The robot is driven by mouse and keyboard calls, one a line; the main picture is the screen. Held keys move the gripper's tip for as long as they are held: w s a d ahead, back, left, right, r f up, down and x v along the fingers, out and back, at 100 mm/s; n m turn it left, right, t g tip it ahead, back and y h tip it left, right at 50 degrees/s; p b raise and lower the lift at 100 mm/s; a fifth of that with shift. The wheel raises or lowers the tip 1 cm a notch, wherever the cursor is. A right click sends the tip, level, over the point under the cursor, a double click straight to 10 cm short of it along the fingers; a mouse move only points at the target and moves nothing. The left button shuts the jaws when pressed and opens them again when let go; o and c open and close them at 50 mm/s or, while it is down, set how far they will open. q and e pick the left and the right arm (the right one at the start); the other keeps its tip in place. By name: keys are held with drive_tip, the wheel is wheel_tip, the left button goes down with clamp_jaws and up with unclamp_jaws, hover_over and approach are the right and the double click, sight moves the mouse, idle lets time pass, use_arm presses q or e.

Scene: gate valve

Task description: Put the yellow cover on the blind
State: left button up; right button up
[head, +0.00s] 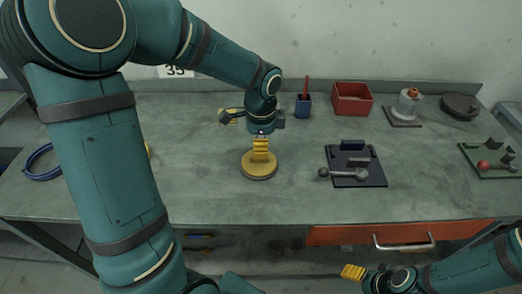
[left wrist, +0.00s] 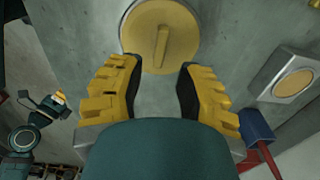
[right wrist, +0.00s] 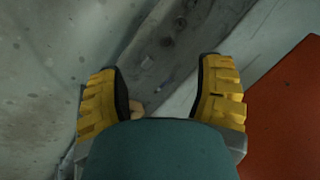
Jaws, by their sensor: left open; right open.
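The yellow cover (head: 258,172) is a round disc with a raised bar handle, lying flat on the bench. It also shows in the left wrist view (left wrist: 180,55), just ahead of the fingertips. My left gripper (head: 260,150) is open above the cover, its fingers apart on either side of the handle's line, holding nothing. A grey square plate with a round yellow face (left wrist: 295,82), perhaps the blind, lies behind it; in the head view (head: 230,116) my left gripper partly hides it. My right gripper (head: 354,272) is open and empty, low in front of the bench.
A blue cup (head: 304,106) with a red stick and a red bin (head: 352,99) stand at the back. A dark plate (head: 356,178) with metal parts lies to the right. An orange drawer (head: 390,233) is under the front edge. Bare bench lies between cover and dark plate.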

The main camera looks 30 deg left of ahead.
use_arm(q)
wheel_tip(320, 180, up, 8)
drive_tip(key=p, duration=0.1)
drive_tip(key=shift+f+p, duration=0.2)
drive_tip(key=shift+p, duration=0.1)
idle(0.3)
